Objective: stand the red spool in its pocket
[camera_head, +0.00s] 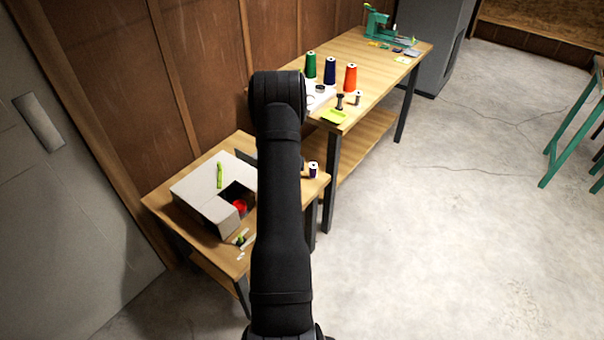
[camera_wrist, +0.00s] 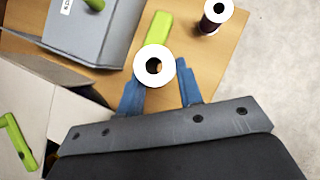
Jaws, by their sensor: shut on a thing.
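In the wrist view, my gripper (camera_wrist: 160,90) has its two blue fingers shut on a spool (camera_wrist: 141,66), seen from above. Its round white end with a dark centre hole faces the camera. The spool's side is hidden, so I cannot tell its thread colour. In the head view my black arm hides the gripper and this spool. A red thing (camera_head: 240,206) shows in the dark opening of a pale box (camera_head: 192,190) on the small wooden table; I cannot tell whether it is a spool. I cannot make out the pocket.
A dark purple spool (camera_wrist: 213,22) stands near the table's right edge. A grey bin (camera_wrist: 88,45) and a lime block (camera_wrist: 158,28) are close to my gripper. The longer bench holds green (camera_head: 310,66), blue (camera_head: 330,71) and orange-red (camera_head: 350,78) cones.

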